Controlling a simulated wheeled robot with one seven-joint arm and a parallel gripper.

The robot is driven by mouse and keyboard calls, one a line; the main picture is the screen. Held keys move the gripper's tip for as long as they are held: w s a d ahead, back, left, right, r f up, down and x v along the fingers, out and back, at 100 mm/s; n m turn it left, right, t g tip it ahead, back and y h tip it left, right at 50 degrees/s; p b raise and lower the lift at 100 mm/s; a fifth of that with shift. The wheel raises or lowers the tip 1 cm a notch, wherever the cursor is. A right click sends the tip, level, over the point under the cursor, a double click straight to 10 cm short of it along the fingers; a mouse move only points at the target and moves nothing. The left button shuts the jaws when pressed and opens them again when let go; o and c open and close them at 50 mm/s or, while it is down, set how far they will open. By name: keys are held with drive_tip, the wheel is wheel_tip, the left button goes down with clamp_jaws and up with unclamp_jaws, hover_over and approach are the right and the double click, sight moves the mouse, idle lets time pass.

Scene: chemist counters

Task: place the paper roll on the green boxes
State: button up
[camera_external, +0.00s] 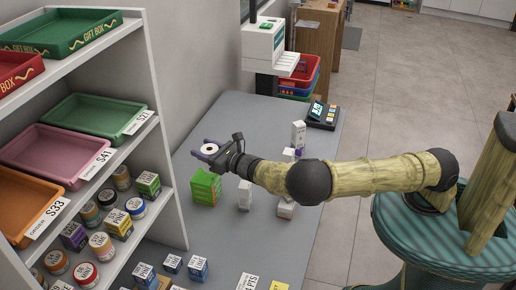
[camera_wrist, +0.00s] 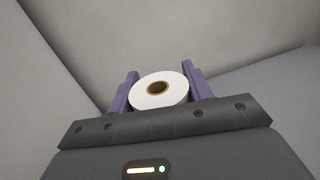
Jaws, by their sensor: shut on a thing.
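The paper roll (camera_wrist: 172,92) is white with a brown core. My gripper (camera_wrist: 158,88) is shut on it, with one purple finger on each side. In the external view the roll (camera_external: 209,148) shows white between the fingers of my gripper (camera_external: 207,150). The green boxes (camera_external: 206,188) stand in a stack on the grey counter, just below my gripper in the picture. The roll appears above them and apart from them, toward the wall side. The exact height gap cannot be told. The green boxes are not visible in the wrist view.
Small white boxes (camera_external: 245,195) stand right of the green boxes, partly under my arm. A taller white box (camera_external: 298,134) and a card terminal (camera_external: 322,114) are farther back. A shelf (camera_external: 176,190) with trays and jars stands at left.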

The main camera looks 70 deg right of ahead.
drive_tip(key=shift+f, duration=0.45)
drive_tip(key=shift+s+d, duration=0.1)
drive_tip(key=shift+s, duration=0.05)
drive_tip(key=shift+f+p, duration=0.4)
drive_tip(key=shift+f, duration=1.5)
drive_tip(key=shift+f, duration=0.15)
drive_tip(key=o, duration=1)
drive_tip(key=shift+r, duration=0.2)
